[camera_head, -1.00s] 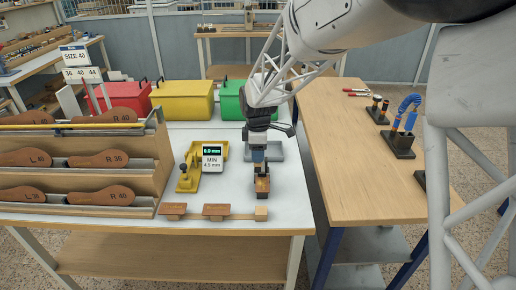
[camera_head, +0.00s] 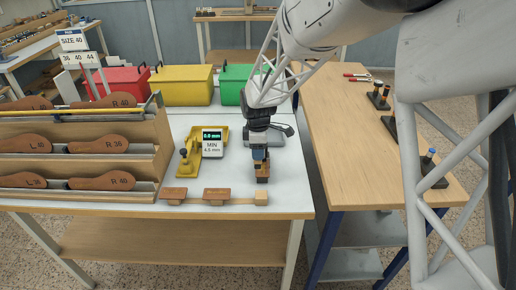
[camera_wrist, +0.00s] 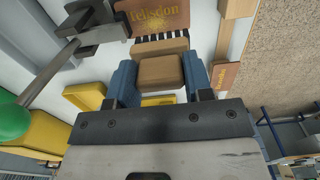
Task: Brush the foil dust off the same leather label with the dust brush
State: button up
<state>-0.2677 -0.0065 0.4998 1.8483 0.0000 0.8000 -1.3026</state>
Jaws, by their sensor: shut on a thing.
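My gripper (camera_wrist: 160,85) is shut on the dust brush (camera_wrist: 160,72), a tan wooden block with a dark and pale bristle row, between its blue fingers. The leather label (camera_wrist: 165,12), brown with gold lettering and a gold emblem, lies just beyond the bristles in the wrist view; its top is cut off. Whether the bristles touch it is not clear. In the head view my gripper (camera_head: 260,158) is low over the white table, and the brush and label there are too small to separate clearly.
Two brown labels (camera_head: 173,194) (camera_head: 216,195) rest on a wooden strip at the front edge. A yellow gauge (camera_head: 190,160) with a display stands left of my gripper. Bins line the back.

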jog(key=shift+r, duration=0.15)
notch_tip(320, 180, up, 5)
jog(key=shift+f, duration=0.1)
jog(key=shift+f, duration=0.1)
dwell(0.4)
